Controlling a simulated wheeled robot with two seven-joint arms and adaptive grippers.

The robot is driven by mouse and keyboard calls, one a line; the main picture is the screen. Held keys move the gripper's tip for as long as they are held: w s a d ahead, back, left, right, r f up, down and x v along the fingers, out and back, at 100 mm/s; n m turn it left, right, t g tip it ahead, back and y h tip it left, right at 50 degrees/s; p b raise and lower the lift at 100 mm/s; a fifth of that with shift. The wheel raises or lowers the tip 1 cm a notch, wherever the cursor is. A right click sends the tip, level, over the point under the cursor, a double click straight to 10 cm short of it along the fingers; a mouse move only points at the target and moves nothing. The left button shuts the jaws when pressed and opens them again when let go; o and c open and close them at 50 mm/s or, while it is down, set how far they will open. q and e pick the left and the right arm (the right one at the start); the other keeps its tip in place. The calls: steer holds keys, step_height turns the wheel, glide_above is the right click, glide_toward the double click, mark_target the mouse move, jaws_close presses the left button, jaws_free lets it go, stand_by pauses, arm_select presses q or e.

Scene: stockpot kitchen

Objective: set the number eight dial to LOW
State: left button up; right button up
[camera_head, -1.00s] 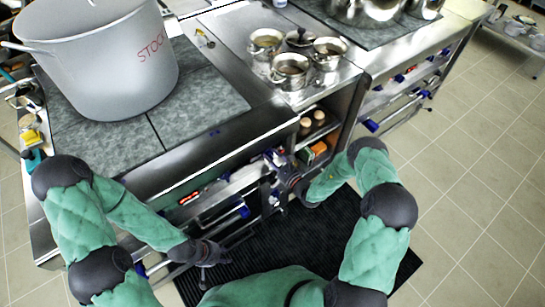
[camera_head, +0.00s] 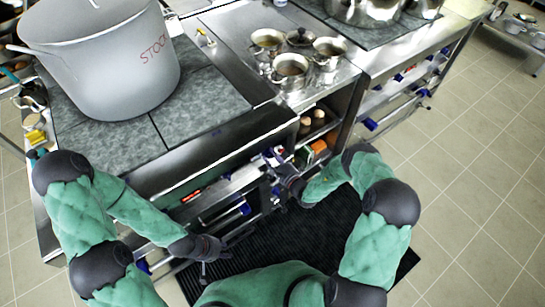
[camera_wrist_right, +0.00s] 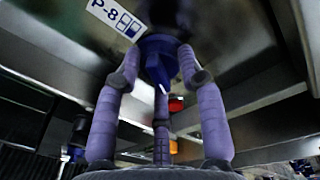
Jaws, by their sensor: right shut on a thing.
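The number eight dial (camera_wrist_right: 158,58) is a blue knob under a steel front panel in the right wrist view. A white label reading P-8 (camera_wrist_right: 116,17) is beside it. A small white mark shows on the knob; I cannot read a LOW setting. My right gripper (camera_wrist_right: 160,85) has its purple-grey fingers around the knob and is shut on it. In the head view my right gripper (camera_head: 277,166) is at the stove front, and the dial there is mostly hidden. My left gripper (camera_head: 204,252) hangs in front of the stove, away from the dial; its fingers are too small to judge.
A large grey stockpot (camera_head: 112,70) stands on the cooktop at left. Several small pots (camera_head: 290,70) stand on the steel counter. An open shelf (camera_head: 318,130) holds food beside my right gripper. A black mat (camera_head: 285,240) lies on the floor below.

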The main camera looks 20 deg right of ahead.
steer(key=shift+d+f+n, duration=0.1)
steer(key=shift+f+n, duration=0.05)
steer(key=shift+n, duration=0.35)
steer(key=o, duration=1.1)
steer(key=shift+o, duration=0.2)
steer(key=v, duration=1.2)
